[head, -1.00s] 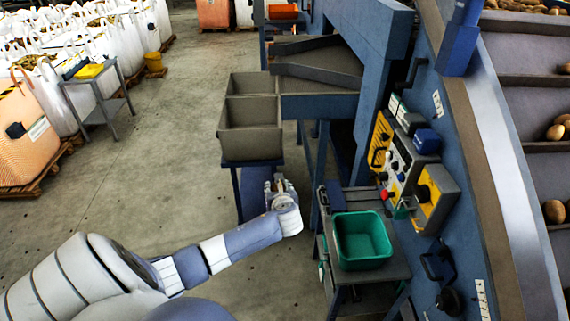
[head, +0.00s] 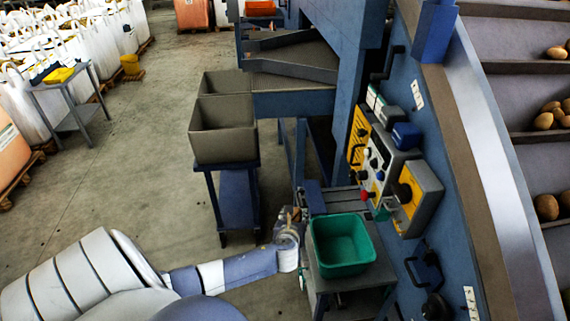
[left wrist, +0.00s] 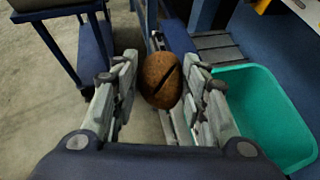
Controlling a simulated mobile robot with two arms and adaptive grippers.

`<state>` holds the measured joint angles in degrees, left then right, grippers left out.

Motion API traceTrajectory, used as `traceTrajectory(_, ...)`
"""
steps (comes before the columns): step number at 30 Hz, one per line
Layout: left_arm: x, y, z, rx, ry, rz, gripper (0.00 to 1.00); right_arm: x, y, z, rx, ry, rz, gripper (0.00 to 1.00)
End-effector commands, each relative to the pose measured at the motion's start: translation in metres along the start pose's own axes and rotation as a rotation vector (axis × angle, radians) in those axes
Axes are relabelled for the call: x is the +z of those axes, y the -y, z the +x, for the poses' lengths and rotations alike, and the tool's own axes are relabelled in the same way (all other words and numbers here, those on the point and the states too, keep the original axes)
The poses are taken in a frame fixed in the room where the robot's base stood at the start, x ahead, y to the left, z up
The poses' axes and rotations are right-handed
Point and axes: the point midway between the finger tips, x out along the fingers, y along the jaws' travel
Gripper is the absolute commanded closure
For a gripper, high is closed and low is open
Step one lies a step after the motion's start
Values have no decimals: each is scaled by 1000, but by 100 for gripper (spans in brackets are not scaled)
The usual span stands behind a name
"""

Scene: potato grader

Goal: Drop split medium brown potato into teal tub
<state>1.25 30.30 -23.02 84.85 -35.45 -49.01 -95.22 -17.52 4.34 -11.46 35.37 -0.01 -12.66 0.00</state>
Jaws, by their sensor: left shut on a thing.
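The brown potato (left wrist: 161,80) has a dark split down its face. In the left wrist view it sits between the fingers of my left gripper (left wrist: 160,92), which is shut on it. In the head view my left gripper (head: 288,222) is just left of the teal tub, and the potato is hard to make out there. The teal tub (head: 342,265) stands on a small grey table and looks empty. It also shows at the right of the left wrist view (left wrist: 275,115), beside the right-hand finger. My right gripper is not in view.
Two grey bins (head: 222,132) stand on a blue stand left of the grader. A control panel (head: 385,165) with knobs rises behind the tub. The grader's blue side wall is to the right, with potatoes (head: 550,115) on the conveyor beyond. Open floor lies at left.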

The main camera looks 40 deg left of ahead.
Motion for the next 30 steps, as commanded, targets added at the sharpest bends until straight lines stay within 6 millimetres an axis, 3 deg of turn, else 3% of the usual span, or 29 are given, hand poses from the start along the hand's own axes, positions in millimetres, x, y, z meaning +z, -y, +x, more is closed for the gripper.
traceTrajectory(16,-11,63,26,-3,0,-2,85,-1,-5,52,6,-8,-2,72)
traceTrajectory(30,-15,104,42,-1,0,-1,85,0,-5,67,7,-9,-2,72)
